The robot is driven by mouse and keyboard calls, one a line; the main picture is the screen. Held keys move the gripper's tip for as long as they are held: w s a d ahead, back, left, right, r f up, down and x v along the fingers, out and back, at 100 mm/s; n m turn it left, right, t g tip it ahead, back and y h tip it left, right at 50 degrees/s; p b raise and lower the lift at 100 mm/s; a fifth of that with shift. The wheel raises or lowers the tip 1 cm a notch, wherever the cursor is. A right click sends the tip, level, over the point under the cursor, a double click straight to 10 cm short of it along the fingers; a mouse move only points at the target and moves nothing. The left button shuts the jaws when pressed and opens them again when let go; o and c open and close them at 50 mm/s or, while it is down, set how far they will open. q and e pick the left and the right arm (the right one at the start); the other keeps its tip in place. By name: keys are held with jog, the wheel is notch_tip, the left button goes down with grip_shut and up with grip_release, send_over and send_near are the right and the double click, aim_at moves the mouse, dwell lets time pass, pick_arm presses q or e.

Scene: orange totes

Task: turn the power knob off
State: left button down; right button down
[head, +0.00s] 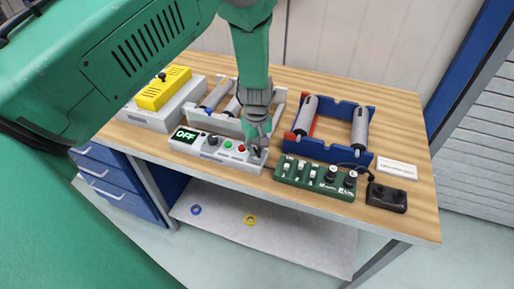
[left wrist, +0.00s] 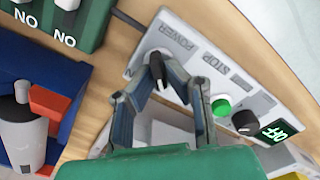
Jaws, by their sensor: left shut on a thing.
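The control box (head: 215,150) is a light grey panel near the front of the wooden bench. Its small screen (head: 185,135) reads OFF in green, and it also shows in the left wrist view (left wrist: 278,131). The power knob (left wrist: 156,57), beside the word POWER, sits at the box's right end in the head view, mostly hidden there by my gripper. My left gripper (head: 257,148) reaches down onto it. In the left wrist view its fingers (left wrist: 163,74) are closed on the knob's dark grip. My right gripper is not in view.
The box also carries a black knob (head: 212,140), a green button (head: 228,144) and a red button (head: 241,148). A green switch box (head: 315,178) stands close on the right. A blue rack (head: 330,151) with grey cylinders and a grey tray (head: 221,122) stand behind.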

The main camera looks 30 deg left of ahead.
aim_at(257, 148)
pick_arm(q)
jog(key=c, duration=1.6)
grip_release()
jog(key=shift+w+r, duration=0.1)
jog(key=shift+w, duration=0.1)
jog(key=shift+s+r, duration=0.1)
jog(key=shift+r, duration=0.35)
notch_tip(257, 148, up, 11)
jog(key=shift+f, duration=0.1)
